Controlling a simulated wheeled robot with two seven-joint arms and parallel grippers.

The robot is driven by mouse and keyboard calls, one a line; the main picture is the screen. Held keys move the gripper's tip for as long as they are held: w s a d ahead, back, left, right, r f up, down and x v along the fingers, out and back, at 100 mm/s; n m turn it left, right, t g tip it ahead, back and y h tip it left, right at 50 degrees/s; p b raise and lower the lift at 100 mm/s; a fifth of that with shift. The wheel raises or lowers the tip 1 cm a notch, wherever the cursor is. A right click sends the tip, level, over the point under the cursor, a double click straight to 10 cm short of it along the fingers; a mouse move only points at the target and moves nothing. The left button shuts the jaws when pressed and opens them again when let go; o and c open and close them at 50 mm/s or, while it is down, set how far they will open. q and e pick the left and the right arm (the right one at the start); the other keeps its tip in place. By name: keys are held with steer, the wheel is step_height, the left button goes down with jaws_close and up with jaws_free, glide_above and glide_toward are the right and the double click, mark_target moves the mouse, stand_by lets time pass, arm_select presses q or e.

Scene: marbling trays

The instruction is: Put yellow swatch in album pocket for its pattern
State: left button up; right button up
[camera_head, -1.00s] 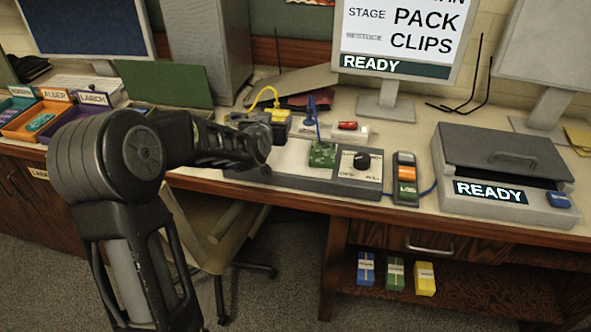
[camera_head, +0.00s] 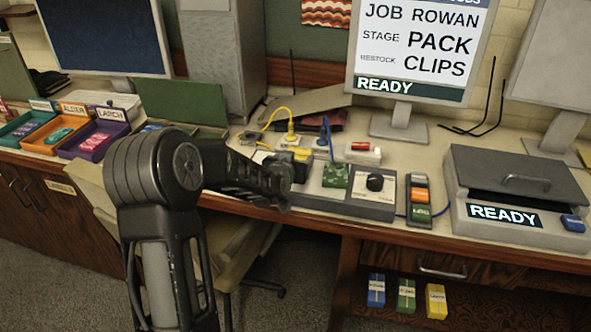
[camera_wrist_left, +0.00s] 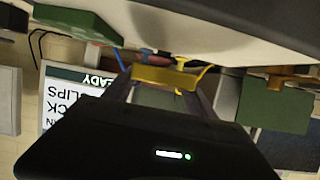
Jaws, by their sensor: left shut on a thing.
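My left gripper (camera_head: 288,170) is above the front of the desk, in front of the switch panel. In the left wrist view it is shut on a yellow piece (camera_wrist_left: 165,76), which I take to be the yellow swatch. The piece lies across between the two fingers. In the head view a yellow patch (camera_head: 299,152) shows just beyond the fingertips, partly hidden by them. Its pattern cannot be made out. I cannot identify an album pocket for certain. My right gripper is not in view.
Teal, orange (camera_head: 52,132) and purple (camera_head: 94,140) labelled trays stand at the left. A green panel (camera_head: 182,101) stands beside them. A grey switch panel (camera_head: 359,200), a READY device (camera_head: 520,190) and a monitor (camera_head: 408,88) stand to the right. Yellow and blue cables lie behind the gripper.

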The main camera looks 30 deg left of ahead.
arm_select(q)
steer(key=shift+f, duration=1.95)
steer(key=shift+f, duration=0.15)
steer(key=o, duration=1.4)
steer(key=shift+c, duration=0.2)
